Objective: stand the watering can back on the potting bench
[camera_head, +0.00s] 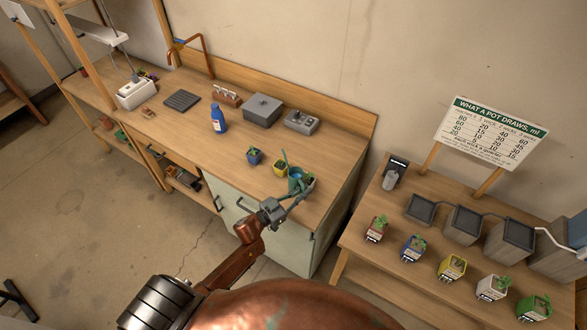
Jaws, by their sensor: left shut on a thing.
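The small green watering can (294,174) is at the front right part of the wooden potting bench (320,150), with its thin spout pointing up. My left gripper (292,203) reaches in from below and is shut on the watering can near the bench's front edge. The fingers are small and partly merge with the can, so I cannot tell whether the can touches the bench top. My right gripper is out of view.
A yellow pot (280,168) and a blue pot (254,157) stand close left of the can. A blue bottle (218,119), a grey box (262,109) and a grey device (301,122) stand farther back. The bench's right end is clear.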

